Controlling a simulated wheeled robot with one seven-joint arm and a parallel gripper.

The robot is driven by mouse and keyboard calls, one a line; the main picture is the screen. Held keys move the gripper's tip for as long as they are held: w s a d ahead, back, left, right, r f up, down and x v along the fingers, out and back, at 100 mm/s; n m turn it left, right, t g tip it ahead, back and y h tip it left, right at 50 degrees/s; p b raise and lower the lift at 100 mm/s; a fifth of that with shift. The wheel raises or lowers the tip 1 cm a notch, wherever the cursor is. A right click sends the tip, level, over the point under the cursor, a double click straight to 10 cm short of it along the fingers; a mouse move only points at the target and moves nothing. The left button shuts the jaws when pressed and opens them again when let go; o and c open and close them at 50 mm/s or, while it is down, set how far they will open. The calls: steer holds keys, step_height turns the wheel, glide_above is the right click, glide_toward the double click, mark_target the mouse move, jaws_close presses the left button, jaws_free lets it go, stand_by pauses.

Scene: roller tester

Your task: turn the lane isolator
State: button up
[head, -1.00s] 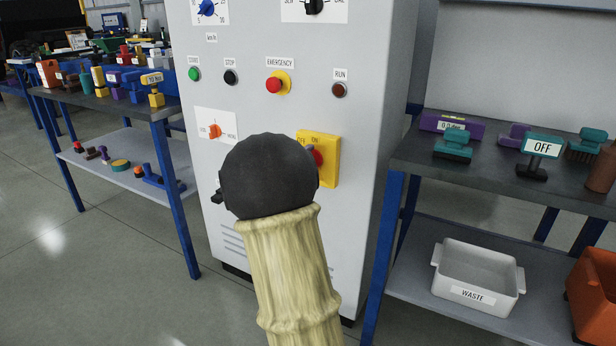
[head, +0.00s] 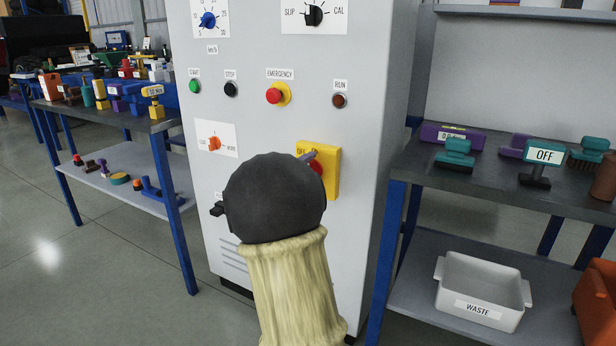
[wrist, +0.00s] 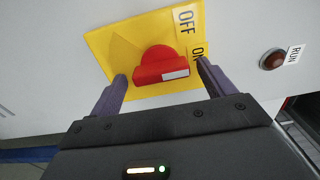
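The lane isolator is a red rotary handle (wrist: 161,66) on a yellow plate (wrist: 120,45) with OFF and ON labels, on the grey cabinet front. In the head view the yellow plate (head: 330,178) is partly hidden behind my arm, with a little of the red handle (head: 317,166) showing. My gripper (wrist: 160,76) is open in the wrist view, one purple finger on each side of the handle. Gaps show between the fingers and the handle. Whether the fingertips touch the plate cannot be told.
The cabinet also carries a red emergency button (head: 274,96), a brown RUN lamp (head: 339,100) and an orange selector (head: 214,143). A shelf (head: 460,185) with stamps and a waste bin (head: 482,290) stands right. A loaded table (head: 130,122) stands left.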

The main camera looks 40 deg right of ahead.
steer(key=shift+r, duration=0.1)
steer(key=p+v, duration=0.5)
steer(key=v, duration=1.2)
steer(key=shift+a, duration=0.2)
